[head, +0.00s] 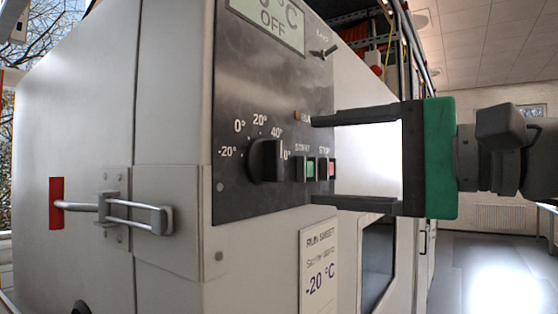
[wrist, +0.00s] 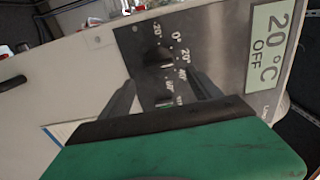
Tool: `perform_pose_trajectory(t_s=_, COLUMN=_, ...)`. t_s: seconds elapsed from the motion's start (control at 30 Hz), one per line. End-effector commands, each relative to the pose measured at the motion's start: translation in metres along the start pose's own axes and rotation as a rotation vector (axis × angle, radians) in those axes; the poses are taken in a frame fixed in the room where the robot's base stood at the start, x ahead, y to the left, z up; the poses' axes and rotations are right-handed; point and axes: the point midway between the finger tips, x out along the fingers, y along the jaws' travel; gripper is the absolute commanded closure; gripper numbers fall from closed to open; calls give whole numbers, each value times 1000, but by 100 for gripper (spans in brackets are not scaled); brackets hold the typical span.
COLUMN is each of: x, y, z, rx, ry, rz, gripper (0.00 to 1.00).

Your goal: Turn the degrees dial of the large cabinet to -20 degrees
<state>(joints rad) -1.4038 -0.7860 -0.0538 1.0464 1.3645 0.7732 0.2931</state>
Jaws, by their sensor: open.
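The degrees dial (head: 267,160) is a black knob on the dark control panel of the large cabinet (head: 70,110). Its scale runs from -20° at the left over 0° and 20° to 40° and beyond. I cannot clearly read where its pointer stands. The display (head: 272,22) above is cut off here; in the wrist view the display (wrist: 272,45) reads 20 °C OFF. My gripper (head: 316,160) is open and empty, coming from the right, its fingers above and below the level of the dial. The fingertips stand right of the dial, apart from it. The wrist view shows my gripper (wrist: 165,82) facing the panel.
A green start button (head: 310,169) and a red stop button (head: 331,169) sit right of the dial. A small toggle switch (head: 325,52) is above. A run sheet (head: 318,268) reading -20 °C hangs below. A metal latch (head: 130,212) sticks out at the left.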

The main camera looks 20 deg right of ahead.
Motion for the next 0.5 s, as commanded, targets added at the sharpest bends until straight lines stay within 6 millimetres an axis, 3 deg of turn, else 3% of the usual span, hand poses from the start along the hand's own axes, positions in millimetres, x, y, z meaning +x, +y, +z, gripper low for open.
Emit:
perform_pose_trajectory(t_s=0.23, x=46, y=-2, z=4, rx=-3, ry=-13, rz=1, gripper=27)
perform_pose_trajectory(t_s=0.5, x=68, y=0, z=2, rx=-2, ry=-3, rz=1, gripper=27)
